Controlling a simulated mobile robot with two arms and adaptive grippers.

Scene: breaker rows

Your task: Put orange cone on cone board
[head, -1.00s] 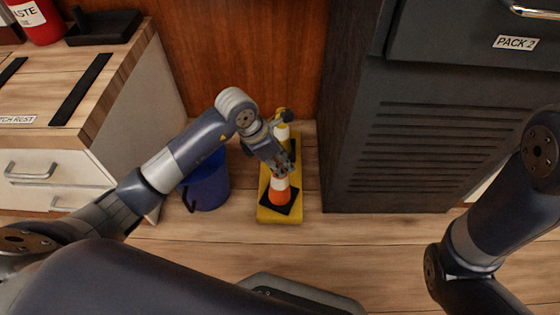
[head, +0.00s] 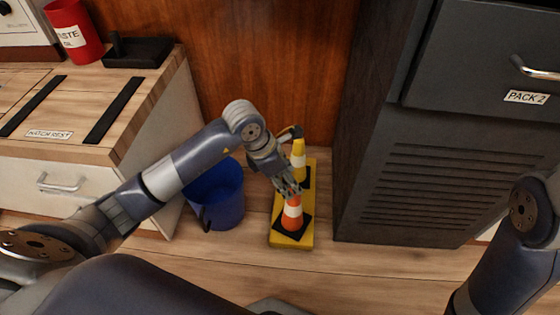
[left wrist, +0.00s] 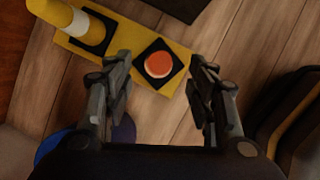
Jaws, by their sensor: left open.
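The orange cone (head: 292,218) with a white band and black square base stands upright on the yellow cone board (head: 307,238) on the floor. It also shows from above in the left wrist view (left wrist: 159,65), on the board (left wrist: 128,40). A yellow cone (head: 298,157) with a white band stands on the board behind it, also in the left wrist view (left wrist: 62,15). My left gripper (head: 291,190) is open above the orange cone's top. In the left wrist view its fingers (left wrist: 160,92) are apart with nothing between them. My right gripper is out of view.
A blue bucket (head: 217,196) stands left of the board. A dark cabinet (head: 420,190) with a PACK 2 drawer stands close on the right. A wooden-topped counter (head: 75,120) is at left. Floor in front is clear.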

